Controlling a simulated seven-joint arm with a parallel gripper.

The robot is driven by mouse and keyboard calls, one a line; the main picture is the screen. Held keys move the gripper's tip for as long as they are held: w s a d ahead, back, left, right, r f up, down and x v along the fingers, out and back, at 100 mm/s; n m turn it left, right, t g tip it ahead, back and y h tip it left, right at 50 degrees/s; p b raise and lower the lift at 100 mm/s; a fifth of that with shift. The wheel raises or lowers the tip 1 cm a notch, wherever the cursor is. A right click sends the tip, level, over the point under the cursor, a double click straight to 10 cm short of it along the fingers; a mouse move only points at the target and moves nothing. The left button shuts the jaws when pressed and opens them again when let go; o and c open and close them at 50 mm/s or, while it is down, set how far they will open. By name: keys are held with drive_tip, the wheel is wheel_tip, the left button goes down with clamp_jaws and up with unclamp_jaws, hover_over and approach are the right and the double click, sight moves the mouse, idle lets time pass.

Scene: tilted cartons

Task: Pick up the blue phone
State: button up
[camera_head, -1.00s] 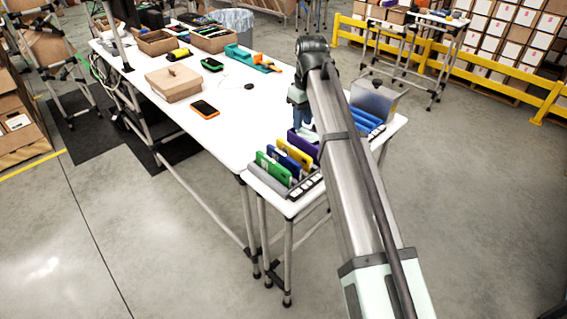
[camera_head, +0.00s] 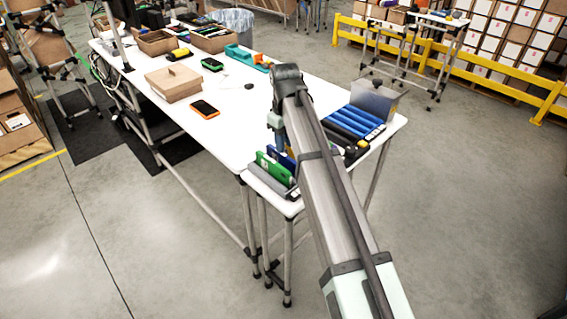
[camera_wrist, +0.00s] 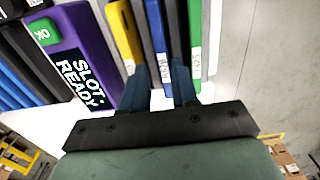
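The blue phone (camera_wrist: 162,45) stands on edge in a rack between the yellow phone (camera_wrist: 124,32) and the green phone (camera_wrist: 195,42) in the wrist view. A white label shows on it. In the head view my arm covers much of it, and a blue part (camera_head: 283,158) shows beside the green phone (camera_head: 268,168). My gripper (camera_wrist: 166,75) is pointed down over the rack. Its two fingers are apart, one on each side of the blue phone. Firm contact cannot be seen.
A purple "SLOT READY" holder (camera_wrist: 85,60) stands left of the yellow phone in the wrist view. Blue items (camera_head: 352,122) and a grey bin (camera_head: 374,100) are at the table's right end. An orange-edged phone (camera_head: 204,109) and a cardboard box (camera_head: 173,83) lie farther left.

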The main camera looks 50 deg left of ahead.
sight(284, 155)
drive_tip(key=shift+s+a+f, duration=0.1)
drive_tip(key=shift+s+f, duration=0.05)
drive_tip(key=shift+f, duration=2.6)
clamp_jaws()
